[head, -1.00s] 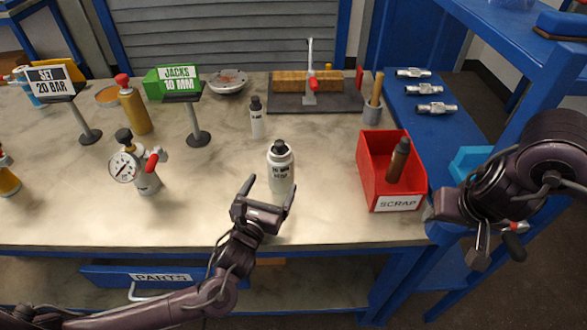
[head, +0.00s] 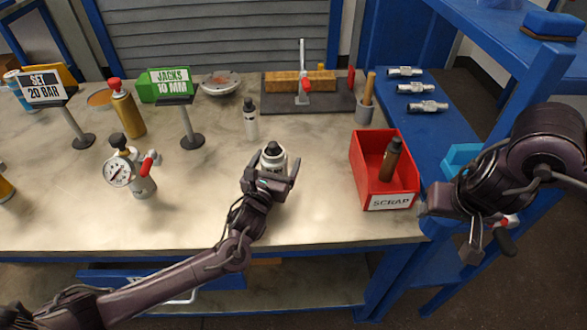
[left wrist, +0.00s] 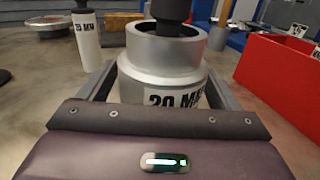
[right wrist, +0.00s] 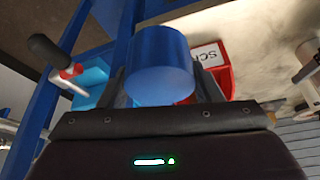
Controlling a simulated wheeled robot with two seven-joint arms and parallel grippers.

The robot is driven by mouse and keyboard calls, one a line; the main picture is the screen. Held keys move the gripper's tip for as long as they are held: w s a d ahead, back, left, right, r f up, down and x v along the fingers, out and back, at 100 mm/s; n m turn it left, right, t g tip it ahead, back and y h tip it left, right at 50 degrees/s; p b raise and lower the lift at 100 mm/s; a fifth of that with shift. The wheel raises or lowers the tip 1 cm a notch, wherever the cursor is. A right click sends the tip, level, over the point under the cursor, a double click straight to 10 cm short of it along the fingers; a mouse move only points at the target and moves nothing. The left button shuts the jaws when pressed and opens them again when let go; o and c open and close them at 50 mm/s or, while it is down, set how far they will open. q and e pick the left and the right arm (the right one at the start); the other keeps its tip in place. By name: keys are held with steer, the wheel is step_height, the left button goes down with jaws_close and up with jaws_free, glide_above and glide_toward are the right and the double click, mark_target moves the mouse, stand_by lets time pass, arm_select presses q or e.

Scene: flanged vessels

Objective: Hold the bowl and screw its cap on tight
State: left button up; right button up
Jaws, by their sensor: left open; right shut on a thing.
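A pale silver-white vessel (head: 274,157) with a dark top, apparently the bowl, stands upright on the bench. In the left wrist view its body (left wrist: 163,62) has a wide round rim, a dark stem rising from it and a "20 M…" label, partly hidden. My left gripper (head: 271,178) is open, with one finger on each side of the vessel; contact cannot be told. My right gripper (right wrist: 160,88) is shut on a blue cylinder (right wrist: 160,60), possibly the cap, off the bench's right side. The cylinder is not discernible in the head view.
A red SCRAP bin (head: 366,165) holding a brown bottle stands right of the vessel. A small white bottle (head: 250,120) is behind it, a gauge (head: 120,172) and sign stands are left. A blue shelf (head: 425,125) with metal fittings borders the bench. The bench front is clear.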

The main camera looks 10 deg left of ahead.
arm_select(q)
steer(key=shift+w, duration=0.3)
steer(key=shift+c, duration=0.3)
steer(key=shift+r, duration=0.1)
steer(key=c, duration=1.3)
steer(key=shift+r, duration=0.1)
step_height(320, 180, up, 20)
steer(key=shift+f, duration=0.1)
